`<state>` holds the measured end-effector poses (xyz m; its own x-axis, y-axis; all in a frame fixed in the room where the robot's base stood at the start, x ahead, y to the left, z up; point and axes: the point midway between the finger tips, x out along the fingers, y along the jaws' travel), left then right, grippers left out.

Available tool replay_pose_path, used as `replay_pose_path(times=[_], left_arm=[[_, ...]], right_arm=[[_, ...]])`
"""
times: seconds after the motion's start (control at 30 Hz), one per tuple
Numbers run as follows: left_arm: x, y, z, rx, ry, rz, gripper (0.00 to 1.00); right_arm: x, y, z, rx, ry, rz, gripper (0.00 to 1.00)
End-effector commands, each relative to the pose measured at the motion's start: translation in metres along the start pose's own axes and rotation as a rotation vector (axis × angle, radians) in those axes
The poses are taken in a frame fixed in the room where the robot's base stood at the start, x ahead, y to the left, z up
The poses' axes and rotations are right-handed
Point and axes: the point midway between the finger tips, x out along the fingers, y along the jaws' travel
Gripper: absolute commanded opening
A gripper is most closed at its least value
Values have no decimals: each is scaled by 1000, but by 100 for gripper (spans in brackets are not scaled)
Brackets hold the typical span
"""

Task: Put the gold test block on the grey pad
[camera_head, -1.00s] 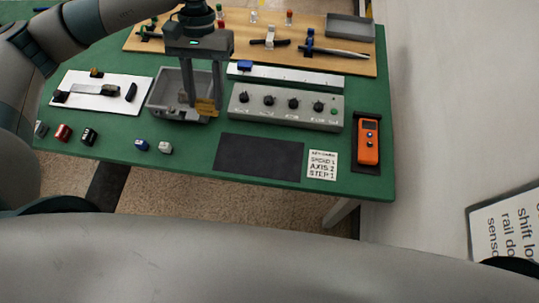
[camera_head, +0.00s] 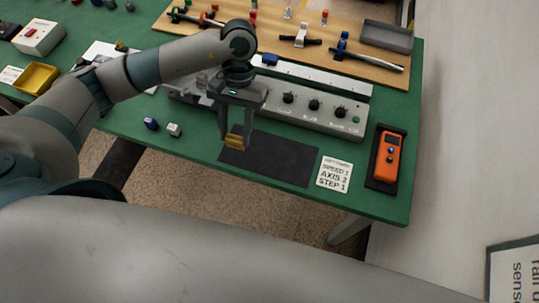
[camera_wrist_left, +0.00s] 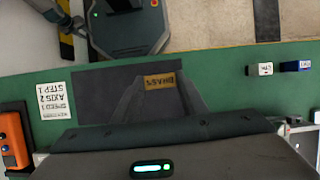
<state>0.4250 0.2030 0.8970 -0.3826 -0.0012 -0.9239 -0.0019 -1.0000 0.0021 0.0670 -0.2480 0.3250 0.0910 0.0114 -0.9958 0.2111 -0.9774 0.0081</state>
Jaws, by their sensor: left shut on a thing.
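My left gripper (camera_head: 236,139) is shut on the gold test block (camera_head: 236,142), which sits between its fingertips. In the left wrist view the gold block (camera_wrist_left: 159,81) shows lettering and lies between the fingers, seen against the dark grey pad (camera_wrist_left: 98,88). In the head view the grey pad (camera_head: 275,160) lies flat on the green table near its front edge. The block covers the pad's left part in this view. I cannot tell how high the block is above it. My right gripper is not in view.
A control box with knobs (camera_head: 318,108) stands behind the pad. A white instruction card (camera_head: 335,175) and an orange handheld device (camera_head: 387,157) are to its right. Small white (camera_head: 174,130) and blue (camera_head: 151,123) blocks lie to its left. The front table edge is near.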

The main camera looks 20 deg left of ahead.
Motion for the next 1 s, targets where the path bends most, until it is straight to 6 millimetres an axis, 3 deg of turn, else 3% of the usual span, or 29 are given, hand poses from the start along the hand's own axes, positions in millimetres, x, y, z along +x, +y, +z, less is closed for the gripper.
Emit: replay_pose_path(times=[0.17, 0.67, 1.0], left_arm=[[13, -1, -2, -3, 0, 0, 5], [14, 0, 0, -16, 0, 6, 5], [15, 18, 25, -284, -4, 119, 5]], right_arm=[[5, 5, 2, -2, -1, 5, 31], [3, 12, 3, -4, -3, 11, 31], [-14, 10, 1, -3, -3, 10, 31]])
